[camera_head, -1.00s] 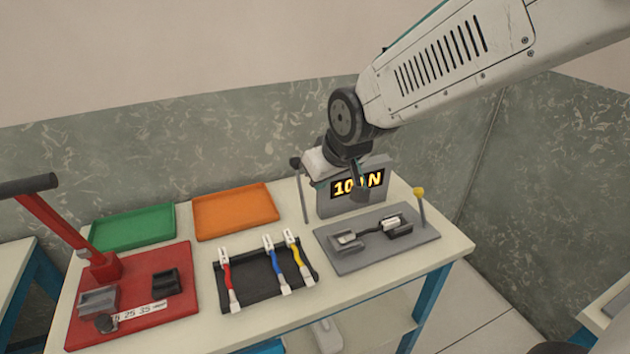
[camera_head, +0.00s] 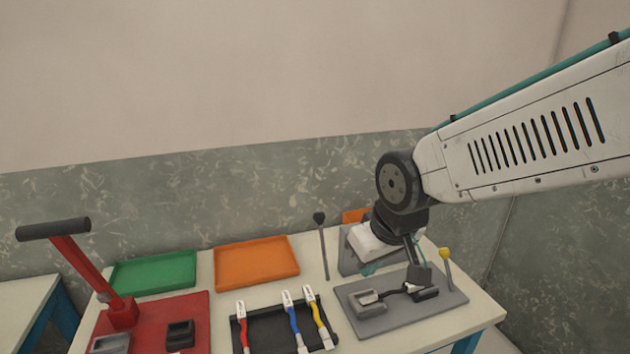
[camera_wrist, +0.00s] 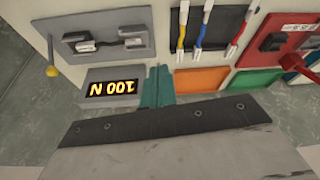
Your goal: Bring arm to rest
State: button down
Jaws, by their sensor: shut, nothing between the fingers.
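My arm reaches in from the right in the head view, with its wrist over the back right of the table (camera_head: 440,338). My gripper (camera_head: 371,268) is shut and empty. I cannot tell the exact gap between fingers and box.
A grey fixture (camera_head: 405,318) holding a dark cable piece and a yellow-knobbed lever (camera_head: 445,254) stand close by. A black rack (camera_head: 265,330) holds several coloured leads. Green (camera_head: 155,272) and orange (camera_head: 256,264) trays and a red press (camera_head: 118,310) are further left.

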jog(key=s+d+r+m+g, duration=0.1)
jog(key=s+d+r+m, duration=0.1)
jog(key=s+d, duration=0.4)
jog(key=s+d+r+m+g+h, duration=0.1)
jog(key=s+d+r+m, duration=0.1)
jog(key=s+d, duration=0.5)
jog(key=shift+s+d+r+m+g, duration=0.35)
jog(key=shift+s+r, duration=0.5)
jog(key=shift+s, duration=1.3)
